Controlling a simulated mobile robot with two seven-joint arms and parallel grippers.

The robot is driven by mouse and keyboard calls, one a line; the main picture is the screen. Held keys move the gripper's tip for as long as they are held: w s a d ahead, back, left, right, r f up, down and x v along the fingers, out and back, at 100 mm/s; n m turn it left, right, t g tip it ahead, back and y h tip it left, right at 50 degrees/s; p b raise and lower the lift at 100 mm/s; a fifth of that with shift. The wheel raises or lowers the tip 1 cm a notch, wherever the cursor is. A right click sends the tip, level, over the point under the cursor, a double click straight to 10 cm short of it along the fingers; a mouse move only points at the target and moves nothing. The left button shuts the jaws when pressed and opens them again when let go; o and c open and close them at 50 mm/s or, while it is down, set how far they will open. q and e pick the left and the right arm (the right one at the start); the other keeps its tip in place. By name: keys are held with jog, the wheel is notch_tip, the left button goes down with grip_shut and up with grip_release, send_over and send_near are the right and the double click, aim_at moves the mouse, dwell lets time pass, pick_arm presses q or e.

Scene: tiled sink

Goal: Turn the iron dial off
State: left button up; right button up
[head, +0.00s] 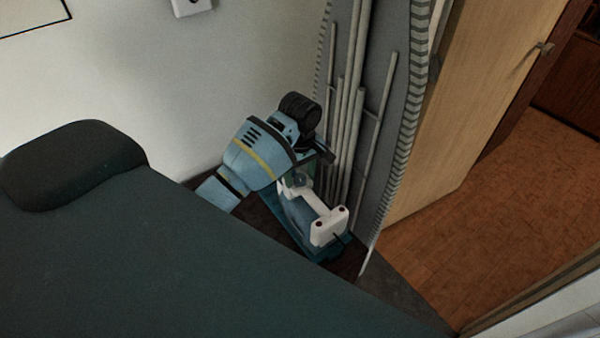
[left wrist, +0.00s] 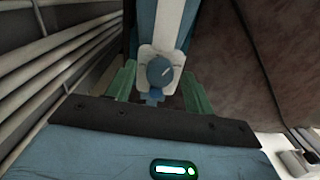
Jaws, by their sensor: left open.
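The iron (head: 328,226) is white and blue with a teal base. It sits low beside the tubes in the head view. In the left wrist view, its round blue dial (left wrist: 160,71) has a light pointer line and sits on a white plate (left wrist: 146,55). My left gripper (head: 300,178) is at the iron's near upper end, with the dial hidden from the head camera. In the left wrist view, its two green fingers (left wrist: 159,82) are open on either side of the dial. Contact with the dial cannot be told. My right gripper is not in view.
A grey folded board with pale tubes (head: 343,130) stands upright right behind the iron. A white wall (head: 180,90) is to the left. A wooden door (head: 480,90) and orange floor (head: 470,240) are to the right, with free room there.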

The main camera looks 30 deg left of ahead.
aim_at(300, 177)
pick_arm(q)
jog(key=shift+r, duration=0.1)
notch_tip(300, 177, up, 6)
jog(key=shift+a+f, duration=0.1)
jog(key=shift+r, duration=0.9)
jog(key=shift+f, duration=0.1)
